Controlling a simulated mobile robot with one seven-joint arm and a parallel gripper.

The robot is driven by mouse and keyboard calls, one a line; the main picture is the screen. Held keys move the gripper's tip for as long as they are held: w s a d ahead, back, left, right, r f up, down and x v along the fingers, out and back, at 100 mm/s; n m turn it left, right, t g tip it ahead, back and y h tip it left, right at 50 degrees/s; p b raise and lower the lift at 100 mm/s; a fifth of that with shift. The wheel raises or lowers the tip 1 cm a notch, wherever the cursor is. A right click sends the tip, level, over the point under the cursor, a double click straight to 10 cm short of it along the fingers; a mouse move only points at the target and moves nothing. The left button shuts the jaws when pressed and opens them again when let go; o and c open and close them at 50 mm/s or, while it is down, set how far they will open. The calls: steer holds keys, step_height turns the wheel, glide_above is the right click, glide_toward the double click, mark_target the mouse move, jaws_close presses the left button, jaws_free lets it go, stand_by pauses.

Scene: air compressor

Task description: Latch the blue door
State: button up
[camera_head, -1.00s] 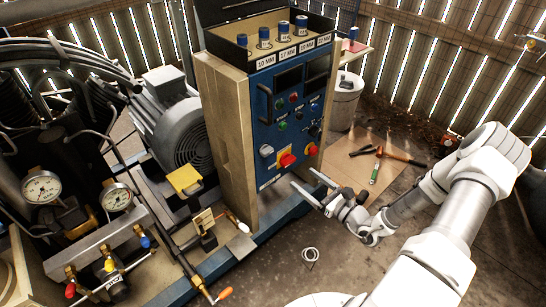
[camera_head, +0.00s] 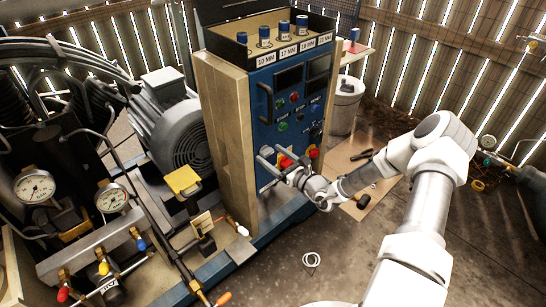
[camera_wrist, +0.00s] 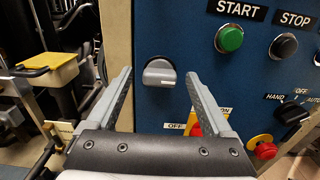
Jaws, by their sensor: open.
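The blue door (camera_head: 258,130) is the front panel of the beige cabinet, and it looks closed, nearly flush with the frame. Its handle is at its left side. A grey latch knob (camera_wrist: 159,72) sits on the door near its left edge in the wrist view, with its grip roughly horizontal. My gripper (camera_head: 268,160) is in front of the lower left of the door and covers the knob in the head view. In the wrist view my gripper (camera_wrist: 157,78) is open, with one finger each side of the knob; contact cannot be told.
A green start button (camera_wrist: 230,39), a black stop button (camera_wrist: 283,46) and a red emergency button (camera_wrist: 265,151) are right of the knob. A yellow box (camera_head: 183,180) stands left of the cabinet.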

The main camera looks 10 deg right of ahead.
steer(key=shift+c, duration=0.3)
jaws_close()
steer(key=n+p, duration=0.1)
steer(key=n, duration=0.2)
steer(key=shift+a+r+n+p, duration=0.1)
steer(key=shift+n+p, duration=0.3)
steer(key=n, duration=0.4)
steer(key=shift+s+n, duration=0.1)
steer(key=shift+n, duration=0.2)
steer(key=n, duration=0.5)
steer(key=shift+a+f, duration=0.1)
steer(key=shift+f, duration=0.2)
steer(key=shift+n+b, duration=1.05)
steer(key=shift+n, duration=1.25)
